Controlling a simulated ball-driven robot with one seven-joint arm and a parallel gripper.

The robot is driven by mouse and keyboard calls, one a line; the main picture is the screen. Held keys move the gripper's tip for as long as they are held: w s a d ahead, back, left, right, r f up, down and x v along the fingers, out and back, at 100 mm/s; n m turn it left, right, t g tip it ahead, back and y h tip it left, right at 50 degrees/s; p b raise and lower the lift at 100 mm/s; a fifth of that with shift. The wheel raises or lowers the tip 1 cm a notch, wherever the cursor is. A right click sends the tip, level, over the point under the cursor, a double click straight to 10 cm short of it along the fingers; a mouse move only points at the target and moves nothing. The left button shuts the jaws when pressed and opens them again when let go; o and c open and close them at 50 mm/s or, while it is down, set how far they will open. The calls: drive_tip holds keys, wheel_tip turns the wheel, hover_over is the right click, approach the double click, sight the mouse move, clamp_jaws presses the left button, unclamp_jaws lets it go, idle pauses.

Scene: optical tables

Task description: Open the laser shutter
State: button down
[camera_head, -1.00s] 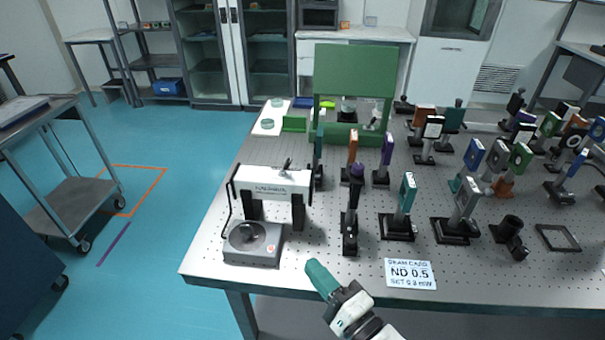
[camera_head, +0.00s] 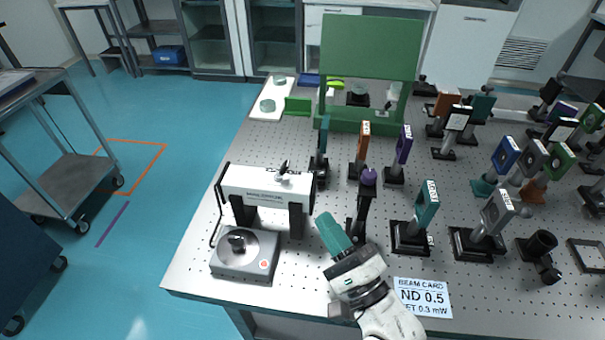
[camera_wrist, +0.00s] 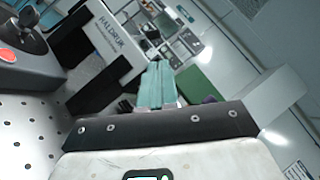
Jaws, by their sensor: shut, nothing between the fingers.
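The white laser box (camera_head: 266,188) stands on two black legs at the table's front left. A small dark and silver lever (camera_head: 284,170) sits on its top; I cannot tell its setting. The white box also shows at upper left in the wrist view (camera_wrist: 108,35). A grey control unit (camera_head: 244,256) with a black knob and a red button is in front of it. My gripper (camera_head: 328,222), with teal fingers, is shut and empty, to the right of the white box and apart from it. The shut fingers also show in the wrist view (camera_wrist: 157,80).
A purple-topped post mount (camera_head: 366,200) stands just right of my fingers. Several optic mounts (camera_head: 412,222) fill the table to the right. A beam card (camera_head: 422,297) lies at the front edge. A green panel (camera_head: 368,48) rises behind.

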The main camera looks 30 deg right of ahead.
sight(301, 192)
drive_tip(key=shift+w, duration=0.1)
drive_tip(key=p+x, duration=0.3)
drive_tip(key=x, duration=0.7)
drive_tip(key=shift+f, duration=0.1)
